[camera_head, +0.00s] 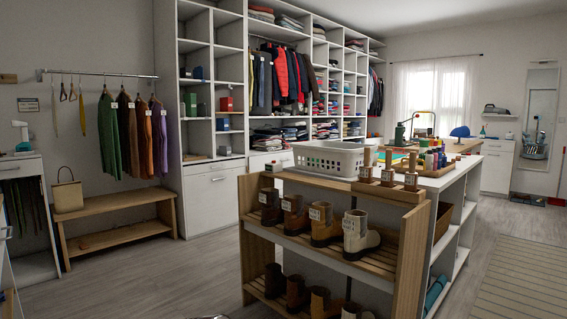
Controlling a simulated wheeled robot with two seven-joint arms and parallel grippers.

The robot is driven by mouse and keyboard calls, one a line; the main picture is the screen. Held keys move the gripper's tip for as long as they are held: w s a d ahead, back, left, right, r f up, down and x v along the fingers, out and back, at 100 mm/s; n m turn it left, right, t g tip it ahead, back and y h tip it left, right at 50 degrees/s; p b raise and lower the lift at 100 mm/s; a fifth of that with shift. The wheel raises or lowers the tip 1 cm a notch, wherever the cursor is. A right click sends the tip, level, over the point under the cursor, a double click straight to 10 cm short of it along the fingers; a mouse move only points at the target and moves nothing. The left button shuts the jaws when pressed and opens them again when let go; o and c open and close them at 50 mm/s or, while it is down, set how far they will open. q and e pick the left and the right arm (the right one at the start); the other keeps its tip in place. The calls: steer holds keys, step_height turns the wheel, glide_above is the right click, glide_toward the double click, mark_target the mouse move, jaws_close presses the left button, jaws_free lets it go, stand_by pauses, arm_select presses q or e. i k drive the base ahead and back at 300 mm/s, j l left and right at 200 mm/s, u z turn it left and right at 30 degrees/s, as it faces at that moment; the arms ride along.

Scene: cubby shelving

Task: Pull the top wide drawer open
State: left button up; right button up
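White cubby shelving (169,90) lines the back wall. Below its left columns is a broad white drawer front (210,202) with a small handle near its top edge; it looks closed. Another white front (262,163) is to the right, partly hidden by the shoe rack and basket. I cannot tell for certain which of these is the top wide drawer. Neither of my grippers is in view.
A wooden shoe rack (243,215) with boots stands in the middle foreground, before an island with a white basket (327,158). A wooden bench (120,200) with a tan bag (67,195) is at left. Grey floor (160,270) is open between bench and rack.

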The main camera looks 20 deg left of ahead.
mark_target(256, 163)
steer(key=i+j+u, duration=0.2)
steer(key=i+u, duration=0.65)
steer(key=i+j+u, duration=0.3)
steer(key=i+u, duration=0.15)
steer(key=i, duration=0.2)
steer(key=i+u, duration=0.45)
steer(key=i, duration=0.25)
steer(key=i+l+u, duration=0.15)
steer(key=i+u, duration=0.3)
steer(key=i, duration=0.2)
steer(key=i+z, duration=0.15)
steer(key=i, duration=0.55)
steer(key=i+z, duration=0.15)
steer(key=i, duration=0.55)
steer(key=i+j+z, duration=0.2)
steer(key=i, duration=0.5)
steer(key=i+l+z, duration=0.15)
steer(key=i+z, duration=0.75)
steer(key=i+j+z, duration=0.25)
steer(key=i+z, duration=0.2)
steer(key=i+l+z, duration=0.25)
steer(key=i+z, duration=0.15)
steer(key=i, duration=0.25)
steer(key=i+z, duration=0.35)
steer(key=i, duration=0.35)
steer(key=i+j+z, duration=0.15)
steer(key=i+z, duration=0.25)
steer(key=i, duration=0.25)
